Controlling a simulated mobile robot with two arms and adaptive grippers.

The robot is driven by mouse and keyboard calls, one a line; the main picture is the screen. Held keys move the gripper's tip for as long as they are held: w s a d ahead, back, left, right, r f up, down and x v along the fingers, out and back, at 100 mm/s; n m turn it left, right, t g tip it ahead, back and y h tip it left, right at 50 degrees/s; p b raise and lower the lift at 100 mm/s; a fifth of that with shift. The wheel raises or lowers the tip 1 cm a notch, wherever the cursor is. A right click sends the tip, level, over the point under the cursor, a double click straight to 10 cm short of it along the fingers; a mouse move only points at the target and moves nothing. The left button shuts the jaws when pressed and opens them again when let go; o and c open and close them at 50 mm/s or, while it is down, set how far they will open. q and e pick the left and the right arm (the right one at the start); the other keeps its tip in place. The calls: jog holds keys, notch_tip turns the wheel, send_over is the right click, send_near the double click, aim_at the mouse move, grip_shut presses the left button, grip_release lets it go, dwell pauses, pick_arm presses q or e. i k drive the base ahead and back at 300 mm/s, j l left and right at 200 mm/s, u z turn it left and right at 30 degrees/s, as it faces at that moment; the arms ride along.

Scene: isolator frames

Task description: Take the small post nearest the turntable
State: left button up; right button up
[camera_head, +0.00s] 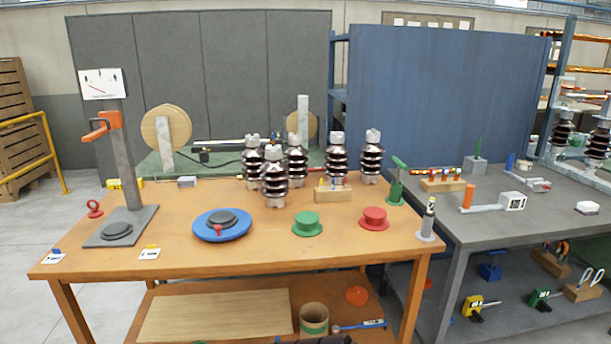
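The blue turntable (222,226) lies on the orange-brown workbench (180,262), with a dark round plate (222,217) on top and a small red part at its front. Several dark ribbed posts with pale metal ends stand upright in a group to its right and behind. The front post (274,180) looks nearest the turntable. Another post (252,160) stands just behind and left of it, partly overlapped. Further posts stand at the back middle (296,158), at the right (337,156) and at the far right (372,158). Neither gripper shows.
A stand with an orange clamp (100,125) rises at the left. A green cap (307,222) and a red cap (374,217) sit right of the turntable. A wooden block (332,195) with small parts stands before the right posts. A grey bench (540,225) adjoins at right.

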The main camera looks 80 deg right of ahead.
aim_at(274, 185)
jog(key=z, duration=2.55)
